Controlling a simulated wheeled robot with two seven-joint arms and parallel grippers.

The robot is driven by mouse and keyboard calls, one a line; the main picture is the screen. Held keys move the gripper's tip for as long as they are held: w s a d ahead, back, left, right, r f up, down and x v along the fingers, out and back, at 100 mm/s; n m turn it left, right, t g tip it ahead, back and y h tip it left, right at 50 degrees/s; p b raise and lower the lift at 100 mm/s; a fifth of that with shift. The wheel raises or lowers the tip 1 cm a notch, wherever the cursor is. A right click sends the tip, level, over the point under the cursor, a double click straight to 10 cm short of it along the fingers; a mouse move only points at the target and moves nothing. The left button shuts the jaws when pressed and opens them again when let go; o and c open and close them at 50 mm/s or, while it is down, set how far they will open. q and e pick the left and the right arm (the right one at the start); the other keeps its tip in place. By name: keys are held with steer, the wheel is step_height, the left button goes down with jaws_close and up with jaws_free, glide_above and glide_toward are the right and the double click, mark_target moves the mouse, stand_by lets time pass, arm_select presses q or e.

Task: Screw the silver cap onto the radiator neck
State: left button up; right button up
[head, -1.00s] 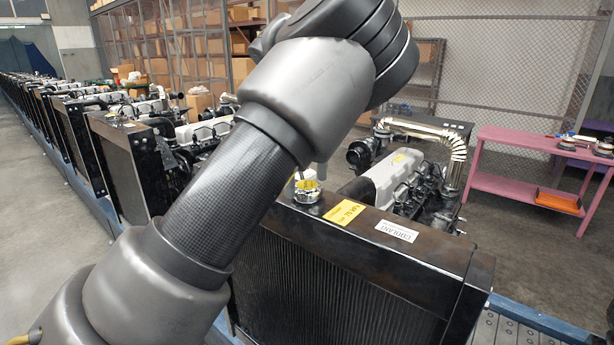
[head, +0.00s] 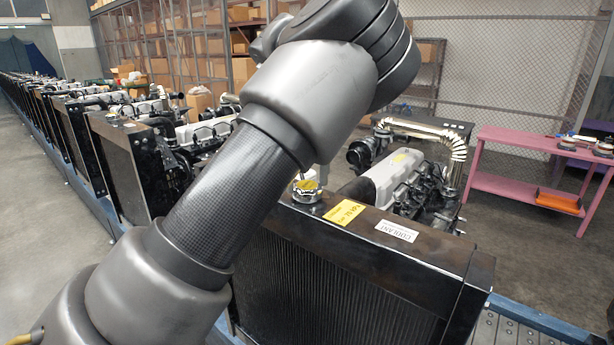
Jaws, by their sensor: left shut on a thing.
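The silver cap (head: 307,190) with a yellow marking on top sits at the radiator neck, on the top tank of the nearest black radiator (head: 390,228). The cap covers the neck, so I cannot tell how deeply it is seated. My left arm crosses the middle of the view and hides most of my left gripper (head: 312,177). Only a small grey part of it shows, right above the cap. The gripper is shut on the cap. My right gripper is not in view.
A yellow label (head: 344,213) and a white coolant label (head: 396,231) lie on the tank beside the cap. The engine (head: 400,180) stands behind the radiator. A pink table (head: 530,145) stands at the right. More engines line up at the left.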

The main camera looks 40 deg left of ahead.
arm_select(q)
steer(key=shift+f+m, duration=0.1)
steer(key=shift+m, duration=1)
steer(key=o, duration=1.1)
steer(key=shift+m, duration=0.5)
steer(key=o, duration=0.5)
steer(key=shift+c, duration=0.4)
steer(key=shift+r, duration=3.55)
